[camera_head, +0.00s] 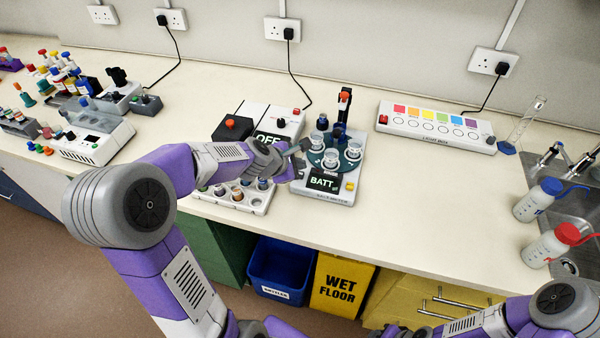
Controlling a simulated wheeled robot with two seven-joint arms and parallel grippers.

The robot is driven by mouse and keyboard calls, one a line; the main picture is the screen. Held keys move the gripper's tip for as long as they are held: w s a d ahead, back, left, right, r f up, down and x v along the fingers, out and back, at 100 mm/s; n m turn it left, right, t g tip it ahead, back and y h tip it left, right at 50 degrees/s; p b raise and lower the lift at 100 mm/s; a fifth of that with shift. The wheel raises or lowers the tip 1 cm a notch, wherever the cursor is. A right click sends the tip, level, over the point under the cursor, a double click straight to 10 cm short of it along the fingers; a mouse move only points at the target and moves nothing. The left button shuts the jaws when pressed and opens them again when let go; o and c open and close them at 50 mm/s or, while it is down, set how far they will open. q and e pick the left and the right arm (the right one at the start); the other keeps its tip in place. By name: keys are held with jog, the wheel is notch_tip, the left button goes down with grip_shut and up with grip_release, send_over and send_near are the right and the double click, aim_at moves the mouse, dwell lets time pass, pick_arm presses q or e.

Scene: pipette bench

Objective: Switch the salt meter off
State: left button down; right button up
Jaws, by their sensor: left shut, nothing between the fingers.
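The salt meter (346,197) appears to be the white device in the middle of the bench; its small front label is hard to read.
Left of the meter stands a device with a display (268,139) reading OFF, partly behind my left arm. A vial rack (257,207) is in front of it. A light box (436,128) stands behind right. Bottles (550,243) stand by the sink. The right-centre bench is clear.

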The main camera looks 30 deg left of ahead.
pick_arm(q)
jog(key=shift+f, duration=0.1)
jog(key=shift+f+b, duration=0.4)
jog(key=shift+b, duration=0.05)
jog(key=shift+f+b, duration=0.45)
dwell(0.8)
jog(key=shift+r, duration=0.1)
jog(key=shift+r+p, duration=0.85)
jog(key=shift+p, duration=0.1)
notch_tip(320, 180, up, 6)
jog(key=p, duration=0.6)
